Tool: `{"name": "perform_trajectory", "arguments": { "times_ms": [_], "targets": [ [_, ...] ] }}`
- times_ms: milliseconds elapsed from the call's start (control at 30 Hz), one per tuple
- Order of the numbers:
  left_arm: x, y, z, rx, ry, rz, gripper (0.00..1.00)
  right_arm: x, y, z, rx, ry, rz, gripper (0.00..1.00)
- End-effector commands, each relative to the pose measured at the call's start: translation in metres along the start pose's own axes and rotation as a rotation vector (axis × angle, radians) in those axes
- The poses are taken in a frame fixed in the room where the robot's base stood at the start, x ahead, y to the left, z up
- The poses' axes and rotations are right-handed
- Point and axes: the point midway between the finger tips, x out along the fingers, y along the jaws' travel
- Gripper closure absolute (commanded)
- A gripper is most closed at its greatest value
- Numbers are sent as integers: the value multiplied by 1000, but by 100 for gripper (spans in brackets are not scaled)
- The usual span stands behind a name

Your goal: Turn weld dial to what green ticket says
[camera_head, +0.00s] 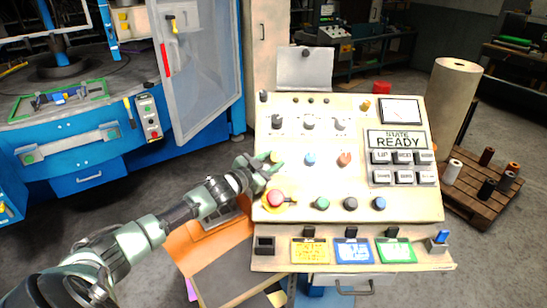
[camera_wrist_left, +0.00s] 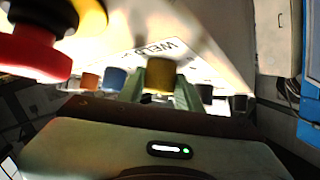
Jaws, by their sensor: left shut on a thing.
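The weld dial is a yellow knob (camera_head: 275,156) at the left of the middle row on the cream panel (camera_head: 300,178). In the left wrist view the yellow knob (camera_wrist_left: 160,76) sits between my two green fingers, with printed lettering beginning "WEL" (camera_wrist_left: 174,46) behind it. My left gripper (camera_head: 271,162) is shut on this knob, reaching in from the left; it also shows in the left wrist view (camera_wrist_left: 160,92). The fingers hide most of the dial's scale. The green ticket (camera_head: 397,251) stands at the panel's lower right; its writing is too small to read.
A red mushroom button (camera_head: 276,198) on a yellow base lies just below my gripper. A blue knob (camera_head: 310,158) and an orange-brown knob (camera_head: 345,158) share the dial's row. Yellow (camera_head: 309,251) and blue (camera_head: 353,251) tickets stand left of the green one.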

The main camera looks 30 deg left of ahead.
Motion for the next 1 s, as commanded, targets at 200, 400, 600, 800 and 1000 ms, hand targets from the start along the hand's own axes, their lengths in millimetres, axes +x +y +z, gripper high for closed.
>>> {"name": "perform_trajectory", "arguments": {
  "times_ms": [200, 400, 600, 800, 1000],
  "targets": [
    [0, -6, -4, 68, 2, 88, 100, -10, -1, -1, 1, 0, -1, 64],
    [1, -6, -5, 105, 4, 148, 100, -16, -3, -2, 2, 0, -4, 64],
    [1, -6, -4, 127, 5, 185, 100, -20, -4, -2, 2, 0, -5, 64],
    [1, -5, -3, 137, 6, 201, 100, -21, -4, -2, 2, 0, -5, 64],
    [2, -5, -4, 137, 7, 203, 100, -21, -4, -2, 2, -1, -5, 64]
  ]
}}
